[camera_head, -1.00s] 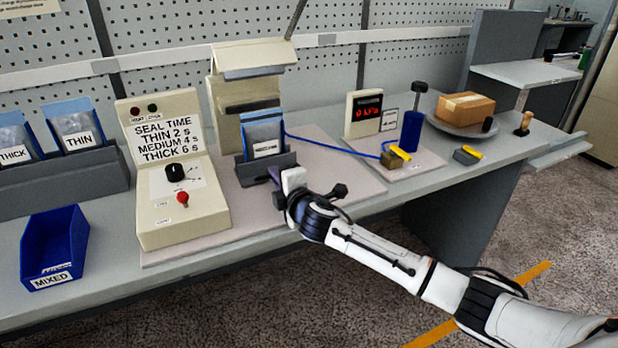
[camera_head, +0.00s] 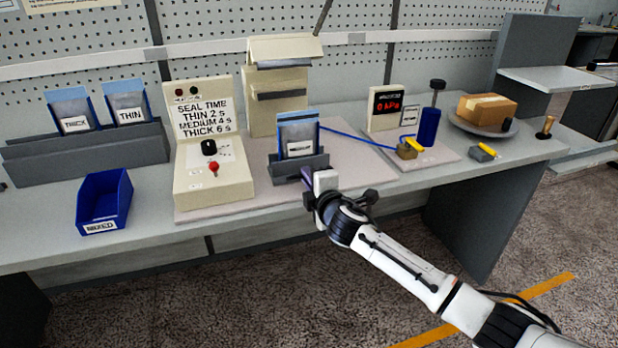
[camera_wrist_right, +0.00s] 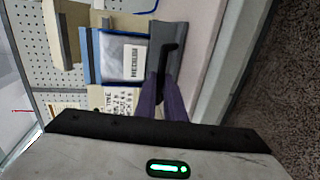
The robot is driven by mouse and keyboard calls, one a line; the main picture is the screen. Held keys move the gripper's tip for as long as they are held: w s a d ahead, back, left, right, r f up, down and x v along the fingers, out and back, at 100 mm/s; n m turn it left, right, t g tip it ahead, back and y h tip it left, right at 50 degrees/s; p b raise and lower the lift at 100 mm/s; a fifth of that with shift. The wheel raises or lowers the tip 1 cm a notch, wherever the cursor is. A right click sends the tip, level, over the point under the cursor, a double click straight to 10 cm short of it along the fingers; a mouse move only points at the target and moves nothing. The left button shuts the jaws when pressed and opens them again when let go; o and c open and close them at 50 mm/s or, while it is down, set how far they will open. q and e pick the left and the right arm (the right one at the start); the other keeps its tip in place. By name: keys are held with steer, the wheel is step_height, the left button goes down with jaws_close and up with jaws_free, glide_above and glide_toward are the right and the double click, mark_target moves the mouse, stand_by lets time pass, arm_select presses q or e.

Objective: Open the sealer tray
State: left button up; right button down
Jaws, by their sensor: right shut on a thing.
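The sealer tray (camera_head: 286,170) is a dark grey holder in front of the cream sealer (camera_head: 277,112), on a pale mat. A blue-edged pouch (camera_head: 298,133) with a white label stands upright in it. The pouch also shows in the right wrist view (camera_wrist_right: 122,56), turned sideways. My right gripper (camera_head: 310,190) is at the tray's front right. Its purple fingers (camera_wrist_right: 168,92) are shut on the tray's dark handle (camera_wrist_right: 168,60), mostly hidden between them. My left gripper is not in view.
A cream control box (camera_head: 212,175) with a knob and red button stands left of the tray. Farther left are a blue MIXED bin (camera_head: 104,205) and a grey pouch rack (camera_head: 85,150). A pressure display (camera_head: 388,107) and blue cylinder (camera_head: 428,127) stand to the right.

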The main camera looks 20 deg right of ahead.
steer(key=c, duration=1.9)
jaws_free()
steer(key=shift+o, duration=0.2)
steer(key=v, duration=1)
steer(key=shift+s, duration=0.15)
